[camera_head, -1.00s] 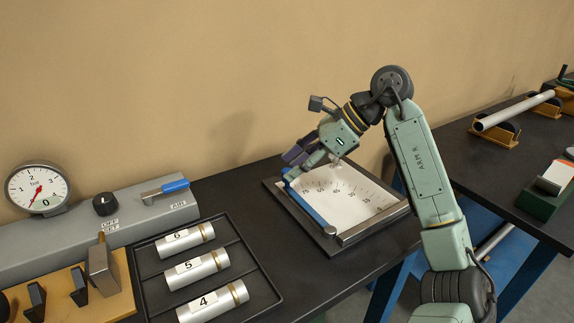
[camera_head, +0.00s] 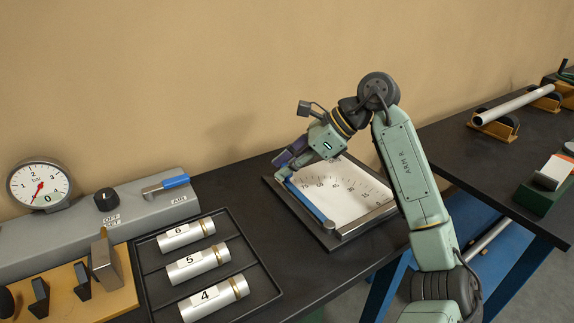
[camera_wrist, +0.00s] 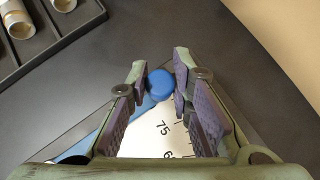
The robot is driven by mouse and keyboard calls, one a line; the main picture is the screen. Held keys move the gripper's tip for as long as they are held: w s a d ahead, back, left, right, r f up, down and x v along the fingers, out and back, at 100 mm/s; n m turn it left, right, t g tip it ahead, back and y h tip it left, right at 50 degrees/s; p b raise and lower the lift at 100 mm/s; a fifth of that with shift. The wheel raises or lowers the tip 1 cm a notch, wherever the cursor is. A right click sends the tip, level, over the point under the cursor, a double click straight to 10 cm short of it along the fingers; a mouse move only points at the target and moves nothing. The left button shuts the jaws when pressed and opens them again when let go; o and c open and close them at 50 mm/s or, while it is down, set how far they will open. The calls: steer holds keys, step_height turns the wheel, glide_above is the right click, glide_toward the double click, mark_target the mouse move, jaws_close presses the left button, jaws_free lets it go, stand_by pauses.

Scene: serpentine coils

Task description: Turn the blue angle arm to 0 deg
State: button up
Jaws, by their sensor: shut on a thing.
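The blue angle arm (camera_head: 311,204) lies across a white plate (camera_head: 345,205) with a printed angle scale, along the plate's left side. The wrist view shows its round blue knob (camera_wrist: 160,84) between my fingertips, beside the 75 mark on the scale. My gripper (camera_head: 284,168) is at the arm's far left end, shut on the knob; it also shows in the wrist view (camera_wrist: 160,82). The smaller numbers run toward the right of the plate. The exact reading under the arm is hidden.
A metal bar (camera_head: 368,216) borders the plate's front right. A black tray (camera_head: 238,233) with numbered cylinders stands to the left, near a grey panel (camera_head: 75,218) with a gauge (camera_head: 39,187). The table between tray and plate is clear.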

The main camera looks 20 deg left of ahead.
jaws_close()
steer(key=shift+w+d, duration=0.1)
stand_by(0.3)
